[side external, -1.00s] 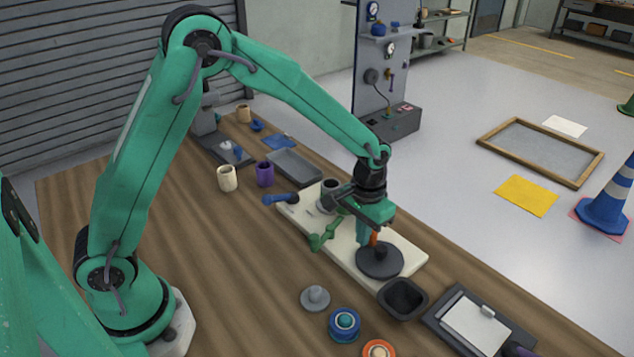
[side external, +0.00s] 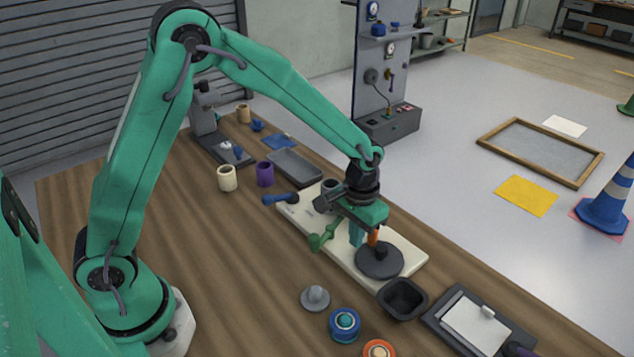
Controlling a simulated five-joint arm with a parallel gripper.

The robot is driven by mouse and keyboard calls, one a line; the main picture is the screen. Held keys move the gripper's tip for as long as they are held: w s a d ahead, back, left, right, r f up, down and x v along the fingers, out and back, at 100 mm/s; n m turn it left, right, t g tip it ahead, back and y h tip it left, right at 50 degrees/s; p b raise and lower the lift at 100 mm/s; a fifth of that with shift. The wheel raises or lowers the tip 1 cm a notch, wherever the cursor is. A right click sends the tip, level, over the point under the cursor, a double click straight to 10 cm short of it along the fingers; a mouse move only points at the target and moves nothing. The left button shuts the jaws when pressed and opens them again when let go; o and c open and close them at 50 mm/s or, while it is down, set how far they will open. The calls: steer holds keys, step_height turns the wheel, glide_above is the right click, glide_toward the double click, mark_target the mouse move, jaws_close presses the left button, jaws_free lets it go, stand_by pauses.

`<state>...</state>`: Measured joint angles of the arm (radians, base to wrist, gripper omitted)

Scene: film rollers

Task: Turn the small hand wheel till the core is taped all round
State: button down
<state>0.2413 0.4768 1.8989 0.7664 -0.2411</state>
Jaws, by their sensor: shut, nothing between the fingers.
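A dark grey disc (side external: 380,262), which looks like the small hand wheel, lies at the near end of a cream board (side external: 412,246). An orange upright piece (side external: 374,236), apparently its knob, stands at its far side. My gripper (side external: 358,236) is shut, with its tip just left of the orange piece; whether they touch cannot be told. A dark grey cylinder (side external: 329,188), possibly the core's holder, stands farther back on the board, partly hidden by my wrist. No tape can be made out. A green handle (side external: 322,238) and a blue handle (side external: 280,198) stick out from the board's left side.
A black bin (side external: 402,299) and a clipboard (side external: 474,326) lie near the board's front end. A grey knobbed piece (side external: 315,298), a blue roll (side external: 345,324) and an orange roll (side external: 379,348) stand in front. Cups and a tray (side external: 295,166) stand behind. The table's left is clear.

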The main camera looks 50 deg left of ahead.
step_height(320, 180, up, 7)
stand_by(1.1)
steer(key=s+a+r+t, duration=0.2)
steer(key=s+a+r, duration=0.4)
steer(key=s+r, duration=0.3)
steer(key=s+a+r+t, duration=0.1)
steer(key=s+a, duration=0.1)
steer(key=s, duration=0.3)
steer(key=s+a+r+t, duration=0.2)
steer(key=s, duration=0.4)
steer(key=shift+a+r+t, duration=0.25)
steer(key=shift+r+t, duration=0.05)
